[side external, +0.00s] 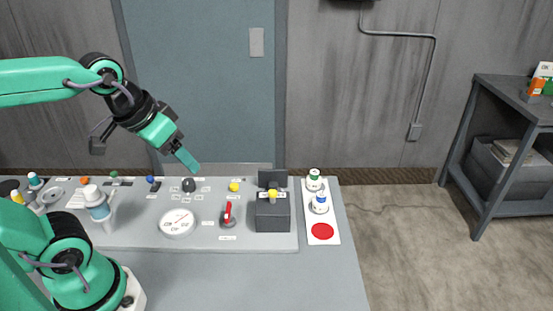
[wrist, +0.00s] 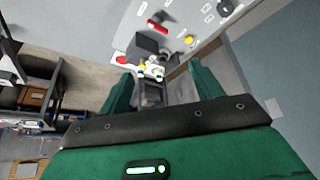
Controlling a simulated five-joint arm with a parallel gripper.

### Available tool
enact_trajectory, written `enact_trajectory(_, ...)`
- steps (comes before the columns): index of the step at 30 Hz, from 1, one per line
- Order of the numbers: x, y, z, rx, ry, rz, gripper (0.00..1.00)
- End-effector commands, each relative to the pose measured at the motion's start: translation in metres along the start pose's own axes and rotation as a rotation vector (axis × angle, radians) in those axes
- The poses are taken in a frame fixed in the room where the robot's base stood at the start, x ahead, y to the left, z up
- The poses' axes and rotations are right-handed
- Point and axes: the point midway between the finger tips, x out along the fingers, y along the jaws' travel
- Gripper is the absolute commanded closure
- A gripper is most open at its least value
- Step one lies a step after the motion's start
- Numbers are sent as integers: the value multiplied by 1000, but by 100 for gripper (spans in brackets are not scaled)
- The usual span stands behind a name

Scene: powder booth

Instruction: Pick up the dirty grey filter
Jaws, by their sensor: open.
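I cannot make out for certain a dirty grey filter in either view. A dark grey box (side external: 273,217) with a raised back part and a yellow piece (side external: 273,194) at its top stands on the right of the panel. It also shows in the wrist view (wrist: 146,47). My gripper (side external: 187,159) is open, with nothing seen in it, tilted down to the right above the back of the panel. In the wrist view its two green fingers (wrist: 160,90) stand apart.
White jars with green (side external: 314,184) and blue (side external: 319,207) markings stand on a white strip (side external: 309,236) with a red disc. The panel (side external: 140,237) carries a round gauge (side external: 177,224), a red lever (side external: 228,212) and several knobs. A shelf (side external: 502,124) stands far right.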

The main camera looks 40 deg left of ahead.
Motion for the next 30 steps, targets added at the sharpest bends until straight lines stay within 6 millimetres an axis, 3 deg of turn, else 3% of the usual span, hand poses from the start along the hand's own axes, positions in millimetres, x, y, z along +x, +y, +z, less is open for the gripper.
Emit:
enact_trajectory(14, 38, 6, -67, -149, -146, -14, 35)
enact_trajectory(30, 122, 14, -128, -324, -308, -60, 35)
